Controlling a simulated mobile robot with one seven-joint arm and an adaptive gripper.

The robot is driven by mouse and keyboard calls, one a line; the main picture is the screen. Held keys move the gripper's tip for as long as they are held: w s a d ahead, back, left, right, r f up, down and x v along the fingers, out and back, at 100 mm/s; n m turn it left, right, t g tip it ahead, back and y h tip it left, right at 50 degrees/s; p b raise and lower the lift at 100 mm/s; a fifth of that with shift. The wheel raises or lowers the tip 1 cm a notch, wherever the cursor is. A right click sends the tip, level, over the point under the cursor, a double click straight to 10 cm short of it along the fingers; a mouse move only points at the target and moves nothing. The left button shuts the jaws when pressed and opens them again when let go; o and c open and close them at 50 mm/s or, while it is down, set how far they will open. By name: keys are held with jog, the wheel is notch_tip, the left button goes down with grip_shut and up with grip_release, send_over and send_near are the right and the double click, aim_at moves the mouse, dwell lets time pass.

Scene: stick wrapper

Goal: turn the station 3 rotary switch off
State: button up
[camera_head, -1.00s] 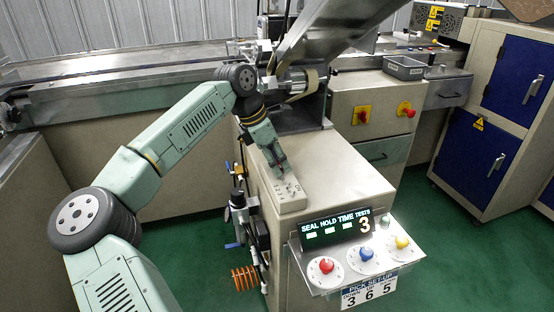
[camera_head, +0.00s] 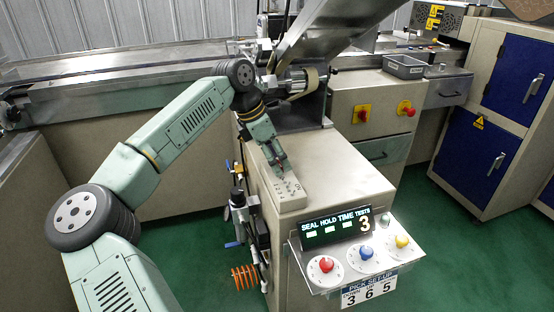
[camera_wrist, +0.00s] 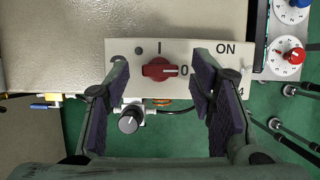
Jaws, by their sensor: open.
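A red rotary switch (camera_wrist: 160,69) sits on a pale panel (camera_wrist: 200,52) in the wrist view. Its handle lies level, with a white mark at its right end facing the "0"; an "I" is printed above. "ON" and a "4" show at the panel's right; no "3" is readable beside this switch. My gripper (camera_wrist: 160,75) is open, its dark-padded fingers left and right of the switch, with gaps on both sides. In the head view my gripper (camera_head: 281,170) is above the small sloped panel (camera_head: 292,202) on the machine's corner, where the switch is too small to make out.
A black knob (camera_wrist: 130,118) shows below the panel. A console (camera_head: 335,226) with red, blue and yellow knobs stands at the front right. Red switches on yellow plates (camera_head: 361,113) are on the cabinet behind. Valves and an orange coil (camera_head: 245,276) hang left of the machine.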

jog(key=v, duration=1.1)
jog(key=shift+a+r, duration=0.1)
